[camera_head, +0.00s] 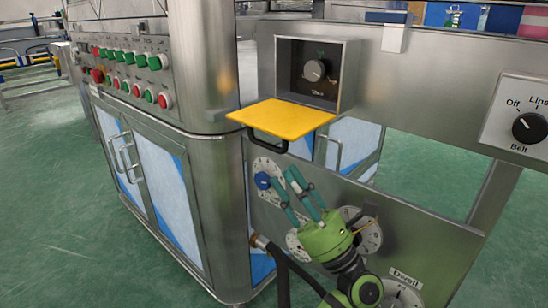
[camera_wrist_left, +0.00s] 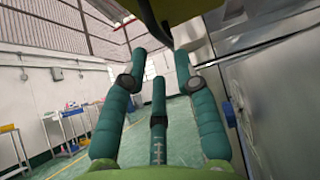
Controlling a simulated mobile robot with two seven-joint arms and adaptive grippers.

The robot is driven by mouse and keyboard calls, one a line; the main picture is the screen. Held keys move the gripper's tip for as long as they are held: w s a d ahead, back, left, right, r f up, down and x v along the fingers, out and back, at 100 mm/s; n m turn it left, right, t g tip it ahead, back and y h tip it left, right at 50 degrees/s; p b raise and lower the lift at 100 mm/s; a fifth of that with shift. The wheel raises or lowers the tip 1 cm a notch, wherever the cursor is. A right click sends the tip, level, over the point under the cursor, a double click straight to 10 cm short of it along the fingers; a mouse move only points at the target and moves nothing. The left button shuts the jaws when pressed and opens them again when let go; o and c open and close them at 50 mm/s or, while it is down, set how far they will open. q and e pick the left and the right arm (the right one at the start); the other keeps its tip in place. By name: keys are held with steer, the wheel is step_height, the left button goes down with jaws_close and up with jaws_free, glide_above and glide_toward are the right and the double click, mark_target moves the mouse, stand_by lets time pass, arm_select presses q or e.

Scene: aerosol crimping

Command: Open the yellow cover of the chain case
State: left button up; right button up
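The chain case (camera_head: 349,75) is a metal box on the panel, with its front open and a dark knob (camera_head: 314,70) inside. Its yellow cover (camera_head: 282,119) sticks out nearly level from the bottom edge. A black handle (camera_head: 268,143) hangs under the cover's outer side. My green left gripper (camera_head: 288,183) is below the cover and handle, fingers pointing up and apart, holding nothing. In the left wrist view its fingers (camera_wrist_left: 160,62) are spread, with the cover (camera_wrist_left: 198,10) and dark handle (camera_wrist_left: 154,22) overhead. My right gripper is not in view.
A lower panel with dials and a blue knob (camera_head: 263,180) stands close behind my left gripper. A cabinet with red and green buttons (camera_head: 125,75) is at the left. A Belt switch (camera_head: 529,127) is at the right. Green floor (camera_head: 60,200) is clear at the left.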

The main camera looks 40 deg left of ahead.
arm_select(q)
steer(key=v, duration=0.4)
stand_by(0.4)
